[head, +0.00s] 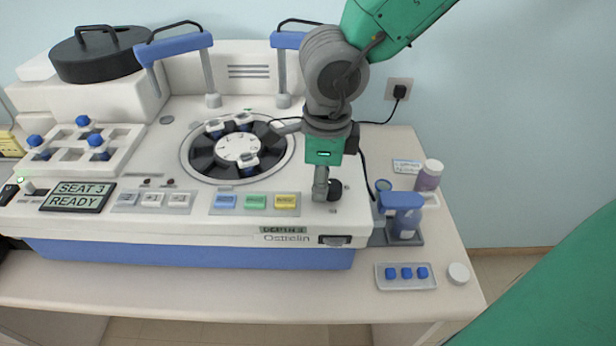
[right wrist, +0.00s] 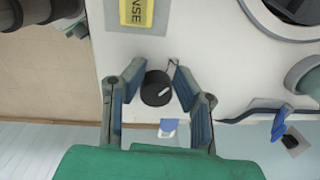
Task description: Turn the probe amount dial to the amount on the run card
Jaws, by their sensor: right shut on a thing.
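The black dial (head: 335,190) sits on the right part of the machine's white front deck, partly behind my gripper. In the right wrist view the dial (right wrist: 157,88) is round, with a white pointer mark slanted up to the right. My right gripper (head: 327,186) points down at the dial. A small white card (head: 407,167) with writing too small to read lies at the back right. My left gripper is not in view.
Left of the dial are blue, green and yellow buttons (head: 255,202). A display (head: 77,197) reads "SEAT 3 READY". A round carousel (head: 238,149) stands behind.

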